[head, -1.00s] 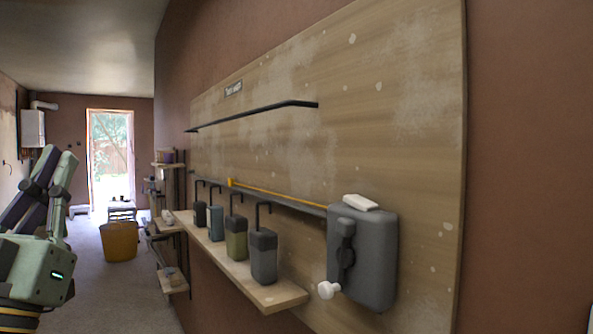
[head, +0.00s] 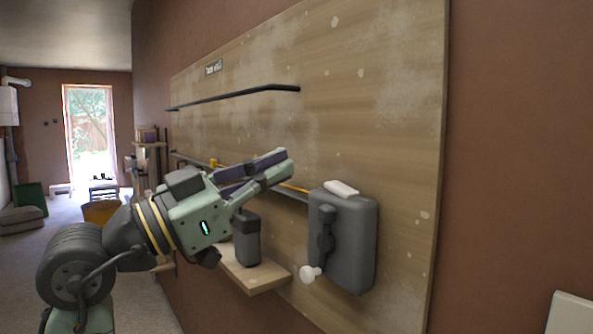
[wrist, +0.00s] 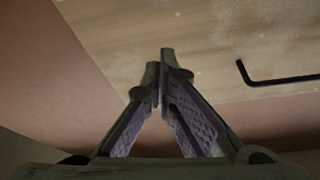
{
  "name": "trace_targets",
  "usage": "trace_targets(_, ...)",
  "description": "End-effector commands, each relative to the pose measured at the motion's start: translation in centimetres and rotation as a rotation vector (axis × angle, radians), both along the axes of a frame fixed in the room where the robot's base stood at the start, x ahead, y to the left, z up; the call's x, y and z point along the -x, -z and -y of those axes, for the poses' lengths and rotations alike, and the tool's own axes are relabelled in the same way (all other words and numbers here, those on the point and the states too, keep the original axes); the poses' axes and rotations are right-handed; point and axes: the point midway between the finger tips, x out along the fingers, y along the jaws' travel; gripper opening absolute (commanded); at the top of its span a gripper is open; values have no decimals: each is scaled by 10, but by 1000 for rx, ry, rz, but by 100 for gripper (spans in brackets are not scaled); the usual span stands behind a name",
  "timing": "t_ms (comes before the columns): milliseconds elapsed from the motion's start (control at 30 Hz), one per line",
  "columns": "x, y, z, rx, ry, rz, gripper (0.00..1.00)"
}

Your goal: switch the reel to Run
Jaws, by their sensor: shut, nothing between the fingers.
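The reel is a dark grey rounded box (head: 350,240) mounted at the lower right of the wooden board in the head view. A dark lever piece (head: 326,235) with a white knob (head: 311,274) is on its left front side, the knob low. A white block (head: 341,188) lies on its top. I cannot read any Run marking. My gripper (head: 285,168) is shut and empty, up and left of the reel and apart from it. In the wrist view my gripper (wrist: 160,75) has its fingertips together in front of the board; the reel does not show there.
The wooden board (head: 390,120) carries a dark rail (head: 235,97) and a lower rail with a yellow strip (head: 293,188). A wooden shelf (head: 262,278) holds a dark canister (head: 247,240); my arm hides others. A black bent rod (wrist: 280,80) shows in the wrist view.

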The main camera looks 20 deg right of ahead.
Motion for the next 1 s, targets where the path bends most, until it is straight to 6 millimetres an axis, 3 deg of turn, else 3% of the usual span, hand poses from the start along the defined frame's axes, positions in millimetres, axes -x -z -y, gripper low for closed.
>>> trace_targets(433,-22,-33,83,-2,3,0,0)
trace_targets(700,-30,3,79,1,0,-3,0)
trace_targets(1000,-31,10,79,0,0,1,0)
